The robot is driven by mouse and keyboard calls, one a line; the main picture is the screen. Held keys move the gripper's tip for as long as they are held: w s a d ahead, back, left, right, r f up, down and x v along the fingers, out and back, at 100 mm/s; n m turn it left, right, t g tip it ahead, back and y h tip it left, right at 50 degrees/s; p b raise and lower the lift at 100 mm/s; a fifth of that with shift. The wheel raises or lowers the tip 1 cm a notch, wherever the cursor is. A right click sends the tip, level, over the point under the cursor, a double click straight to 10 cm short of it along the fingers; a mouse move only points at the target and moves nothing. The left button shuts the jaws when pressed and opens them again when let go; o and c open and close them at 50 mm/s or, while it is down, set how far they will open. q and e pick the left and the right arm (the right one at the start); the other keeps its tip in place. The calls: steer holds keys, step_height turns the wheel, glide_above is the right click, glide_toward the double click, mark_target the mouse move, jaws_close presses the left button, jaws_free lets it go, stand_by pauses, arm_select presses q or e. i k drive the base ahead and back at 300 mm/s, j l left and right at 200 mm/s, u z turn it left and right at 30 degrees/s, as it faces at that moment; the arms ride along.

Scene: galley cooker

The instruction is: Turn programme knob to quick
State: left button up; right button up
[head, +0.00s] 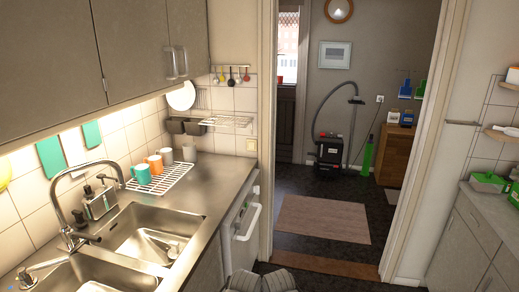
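A white appliance (240,232) with a bar handle (250,222) on its front stands under the far end of the steel counter, left of the doorway. I see its front at a steep angle. A programme knob cannot be made out on it, and no marking for quick is readable. Neither of my grippers shows in the head view.
The counter (214,178) holds a double sink (150,238), a tap (65,200) and a rack with mugs (160,178). The doorway opens onto a dark floor with a rug (322,218). Grey cabinets (458,245) stand at right. A grey ribbed object (260,280) shows at the bottom.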

mark_target(255, 189)
steer(key=i+l+z, duration=0.1)
steer(key=i+l, duration=0.15)
steer(key=i, duration=0.35)
steer(key=i+l, duration=0.25)
steer(key=i, duration=0.35)
steer(key=i+l+z, duration=0.15)
steer(key=i, duration=0.45)
steer(key=i+l, duration=0.25)
steer(key=i, duration=0.35)
steer(key=z, duration=0.05)
